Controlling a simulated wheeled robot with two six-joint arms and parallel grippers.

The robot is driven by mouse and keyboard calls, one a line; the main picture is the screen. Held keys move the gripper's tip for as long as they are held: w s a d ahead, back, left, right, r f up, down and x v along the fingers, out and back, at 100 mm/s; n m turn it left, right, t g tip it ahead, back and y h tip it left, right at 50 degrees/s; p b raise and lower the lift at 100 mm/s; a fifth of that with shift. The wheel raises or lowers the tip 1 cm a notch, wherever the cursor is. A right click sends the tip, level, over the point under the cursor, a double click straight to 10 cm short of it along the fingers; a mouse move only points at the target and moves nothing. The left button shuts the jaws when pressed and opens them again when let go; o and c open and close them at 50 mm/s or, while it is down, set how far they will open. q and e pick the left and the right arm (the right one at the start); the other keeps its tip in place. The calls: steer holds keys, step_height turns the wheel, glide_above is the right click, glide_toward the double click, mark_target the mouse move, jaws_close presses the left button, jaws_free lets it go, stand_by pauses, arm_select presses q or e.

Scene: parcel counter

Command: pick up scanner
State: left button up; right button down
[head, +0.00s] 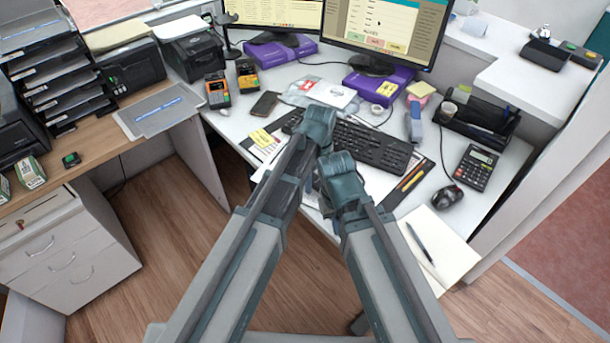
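A black device on a slim stand (228,36), which looks like a scanner, stands at the back left of the white desk, beside the left monitor. It is small in the picture and I cannot be sure of its kind. The far end of my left arm (318,122) is over the middle of the desk, in front of the keyboard. The far end of my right arm (340,172) is just below and right of it. Both are well away from the stand. The fingers of both grippers are hidden or cannot be made out.
Two handheld terminals (217,91) and a phone (264,104) lie at the desk's left. The keyboard (365,145) is behind my arms. A calculator (475,167), mouse (447,197) and notepad (435,248) are at right. A black printer (195,52) stands near the stand.

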mark_target(317, 180)
arm_select(q)
jaws_close()
steer(key=shift+r, duration=0.1)
arm_select(e)
steer(key=shift+r, duration=0.1)
